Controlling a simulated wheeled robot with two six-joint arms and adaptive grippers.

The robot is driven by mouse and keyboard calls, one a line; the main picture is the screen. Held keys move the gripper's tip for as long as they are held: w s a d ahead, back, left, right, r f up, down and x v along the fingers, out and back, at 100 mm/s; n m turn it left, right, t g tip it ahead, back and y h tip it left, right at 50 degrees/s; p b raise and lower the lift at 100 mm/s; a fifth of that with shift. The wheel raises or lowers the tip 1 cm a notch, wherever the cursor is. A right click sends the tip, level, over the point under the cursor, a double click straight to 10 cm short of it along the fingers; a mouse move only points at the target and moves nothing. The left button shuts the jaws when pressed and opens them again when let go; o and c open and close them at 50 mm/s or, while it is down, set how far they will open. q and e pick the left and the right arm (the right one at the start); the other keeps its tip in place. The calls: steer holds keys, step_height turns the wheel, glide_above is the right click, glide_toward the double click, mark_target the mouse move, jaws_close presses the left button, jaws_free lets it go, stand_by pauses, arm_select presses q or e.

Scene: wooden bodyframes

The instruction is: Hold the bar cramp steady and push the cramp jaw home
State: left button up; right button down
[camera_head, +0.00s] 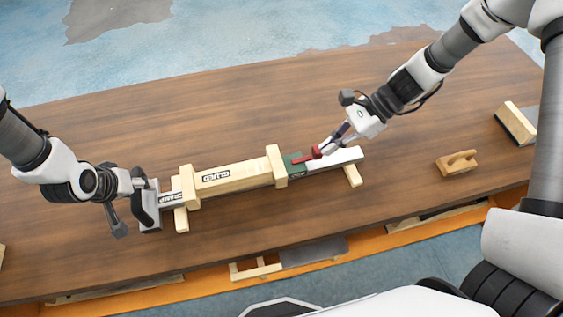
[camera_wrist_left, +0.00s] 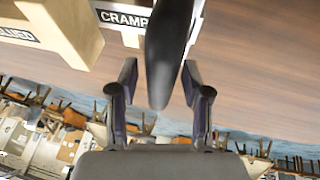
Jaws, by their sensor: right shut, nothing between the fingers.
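The bar cramp is a long pale grey bar (camera_head: 340,158) lying along a wooden frame (camera_head: 238,177). Its left end carries a dark grey upright head (camera_head: 148,208) and a label reading CRAMP, also seen in the left wrist view (camera_wrist_left: 122,18). A green block with a red piece (camera_head: 303,160), apparently the cramp jaw, sits on the bar against the frame's right crosspiece. My left gripper (camera_head: 142,184) is at the head, with its open fingers on either side of a dark upright part (camera_wrist_left: 168,50). My right gripper (camera_head: 320,150) is shut at the red piece; contact is unclear.
The wooden table (camera_head: 400,215) is mostly clear around the frame. A wooden hand tool (camera_head: 457,162) lies to the right, and a wood-and-dark tool (camera_head: 515,127) is near the right edge. Items show on a shelf (camera_head: 258,268) below the front edge.

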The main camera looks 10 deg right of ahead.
arm_select(q)
steer(key=shift+s, duration=0.1)
steer(key=v, duration=1.2)
steer(key=shift+f, duration=0.15)
